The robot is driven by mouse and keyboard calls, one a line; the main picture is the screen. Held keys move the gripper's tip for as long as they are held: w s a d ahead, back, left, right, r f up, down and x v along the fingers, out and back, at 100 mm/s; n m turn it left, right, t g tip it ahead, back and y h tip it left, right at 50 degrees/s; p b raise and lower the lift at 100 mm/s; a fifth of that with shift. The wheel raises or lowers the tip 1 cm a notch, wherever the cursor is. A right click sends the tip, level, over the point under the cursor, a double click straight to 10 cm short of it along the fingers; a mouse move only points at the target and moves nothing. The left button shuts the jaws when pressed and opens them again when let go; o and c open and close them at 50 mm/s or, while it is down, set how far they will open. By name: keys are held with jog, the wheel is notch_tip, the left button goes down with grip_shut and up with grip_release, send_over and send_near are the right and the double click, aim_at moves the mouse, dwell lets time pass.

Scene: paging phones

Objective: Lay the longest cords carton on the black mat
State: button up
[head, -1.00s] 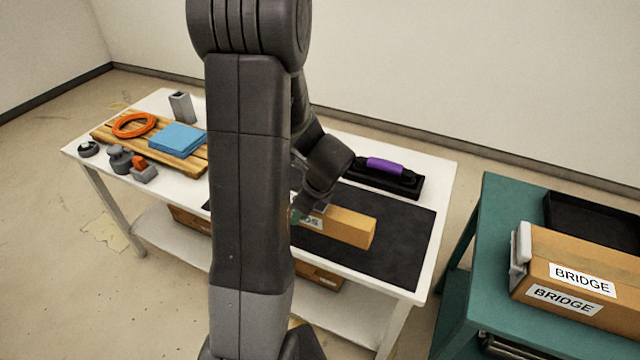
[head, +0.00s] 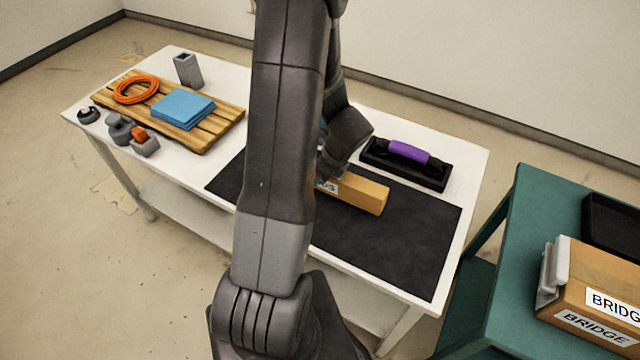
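A long brown cardboard carton (head: 358,193) with a white label ending in "DS" shows over the back part of the black mat (head: 385,243) on the white table. Its left part is hidden behind my arm. I cannot tell whether it rests flat on the mat or hangs just above it. My gripper (head: 326,172) is at the carton's visible left part, beside the label. Its fingers are mostly hidden by my arm, so its opening does not show.
At the left are a wooden slatted board (head: 215,128) with a blue cloth (head: 183,109) and orange ring (head: 136,89), and a grey holder (head: 188,71). A green table (head: 500,270) bears a BRIDGE carton (head: 590,280).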

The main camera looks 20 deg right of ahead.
aim_at(319, 185)
jog(key=shift+f, duration=2.05)
jog(key=shift+f, duration=0.15)
jog(key=o, duration=1.3)
jog(key=v, duration=1.2)
jog(key=shift+b, duration=0.3)
